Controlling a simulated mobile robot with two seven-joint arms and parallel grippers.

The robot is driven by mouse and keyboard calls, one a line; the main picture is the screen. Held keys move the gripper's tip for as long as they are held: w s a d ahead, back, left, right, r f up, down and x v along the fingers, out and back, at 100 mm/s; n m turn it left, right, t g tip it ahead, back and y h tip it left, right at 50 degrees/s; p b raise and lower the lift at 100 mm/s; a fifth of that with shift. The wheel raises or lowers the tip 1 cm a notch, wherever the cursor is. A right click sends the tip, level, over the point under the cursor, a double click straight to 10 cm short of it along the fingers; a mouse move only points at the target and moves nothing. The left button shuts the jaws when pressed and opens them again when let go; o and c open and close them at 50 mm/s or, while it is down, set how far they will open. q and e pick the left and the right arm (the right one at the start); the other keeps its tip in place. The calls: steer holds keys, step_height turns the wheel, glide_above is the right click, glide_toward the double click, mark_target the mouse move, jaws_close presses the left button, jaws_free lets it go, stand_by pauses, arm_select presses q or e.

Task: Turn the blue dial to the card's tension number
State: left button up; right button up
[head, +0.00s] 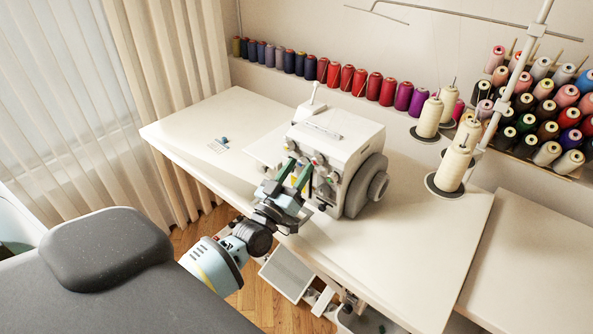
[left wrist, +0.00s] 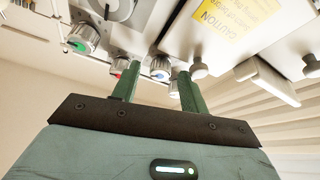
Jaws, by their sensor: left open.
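The white sewing machine (head: 335,140) stands on the table, with a row of dials on the side facing my left gripper. In the left wrist view, the blue dial (left wrist: 160,66) shows between the fingertips of my left gripper (left wrist: 158,72). The gripper is open, with one green finger on each side of the dial; I cannot tell whether they touch it. In the head view the left gripper (head: 296,172) is close against the machine's front and hides part of the dials. A small white card (head: 217,147) lies on the table to the left; its number is too small to read.
A green dial (left wrist: 82,40) and a red dial (left wrist: 119,66) sit beside the blue one. A small blue item (head: 224,139) lies by the card. Thread cones (head: 453,165) stand right of the machine. The table's left end is mostly clear.

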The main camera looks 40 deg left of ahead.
arm_select(q)
steer(key=b+v, duration=0.1)
steer(key=v, duration=0.7)
arm_select(e)
steer(key=shift+s+f, duration=0.55)
steer(key=shift+f, duration=0.15)
arm_select(q)
steer(key=shift+w, duration=0.1)
steer(key=s+d+f+m+g+h+p, duration=0.35)
steer(key=s+d+f+g, duration=0.55)
steer(key=s+f, duration=0.5)
steer(key=s+d+f+m+g, duration=0.1)
steer(key=s+d+f+g, duration=0.1)
steer(key=s, duration=0.6)
steer(key=s+d+f+m+g, duration=0.1)
steer(key=s+d+f+g, duration=0.1)
steer(key=s, duration=0.7)
step_height(320, 180, down, 2)
steer(key=shift+d+f+g+y+p, duration=0.2)
steer(key=shift+d+g+y+p, duration=0.15)
steer(key=shift+d, duration=0.3)
arm_select(e)
steer(key=w+r+t, duration=0.1)
steer(key=w+r, duration=0.2)
steer(key=r, duration=0.2)
steer(key=shift+w+d+r, duration=0.3)
steer(key=shift+w, duration=0.1)
